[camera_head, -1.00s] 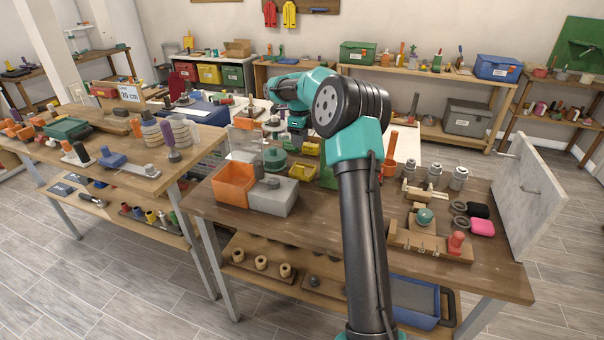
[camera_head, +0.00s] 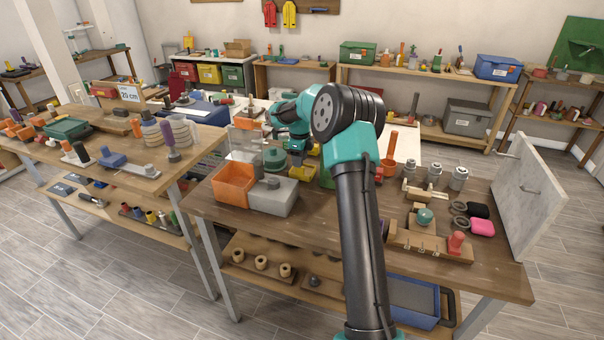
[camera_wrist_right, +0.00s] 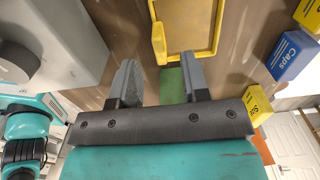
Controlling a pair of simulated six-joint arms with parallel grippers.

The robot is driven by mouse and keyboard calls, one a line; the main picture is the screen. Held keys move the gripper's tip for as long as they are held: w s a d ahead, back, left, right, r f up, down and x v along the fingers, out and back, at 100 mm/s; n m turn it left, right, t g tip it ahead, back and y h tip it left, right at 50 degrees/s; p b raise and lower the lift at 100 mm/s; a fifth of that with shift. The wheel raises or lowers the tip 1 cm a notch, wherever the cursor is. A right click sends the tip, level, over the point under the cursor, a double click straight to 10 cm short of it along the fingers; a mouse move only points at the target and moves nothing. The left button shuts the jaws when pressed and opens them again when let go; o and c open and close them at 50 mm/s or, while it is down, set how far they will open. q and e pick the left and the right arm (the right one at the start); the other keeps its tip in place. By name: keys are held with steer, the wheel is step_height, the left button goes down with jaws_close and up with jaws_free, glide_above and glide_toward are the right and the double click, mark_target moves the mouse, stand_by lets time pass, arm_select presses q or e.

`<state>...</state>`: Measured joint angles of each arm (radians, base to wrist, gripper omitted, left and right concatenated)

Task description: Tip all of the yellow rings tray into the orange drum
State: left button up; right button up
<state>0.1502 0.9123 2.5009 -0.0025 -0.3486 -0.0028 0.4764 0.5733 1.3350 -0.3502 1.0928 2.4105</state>
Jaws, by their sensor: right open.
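A yellow tray (camera_wrist_right: 160,42) lies just ahead of my right gripper in the right wrist view; its top is cut off by the frame, and I see no rings in the visible part. My right gripper (camera_wrist_right: 158,72) is open, its two fingers apart and pointing toward the tray's near edge, with nothing held. In the head view my right gripper (camera_head: 302,150) hangs over the far side of the middle bench, mostly hidden by its wrist. My left gripper is not visible.
An orange bin (camera_head: 234,185) and a grey box (camera_head: 272,198) stand left on the bench (camera_head: 330,232). In the wrist view, a blue box marked Caps (camera_wrist_right: 292,56) and yellow boxes (camera_wrist_right: 258,101) are at right. A grey panel (camera_head: 530,195) stands at the right end.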

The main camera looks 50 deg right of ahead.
mark_target(303, 168)
steer(key=shift+f, duration=1.95)
steer(key=shift+c, duration=0.3)
jaws_close()
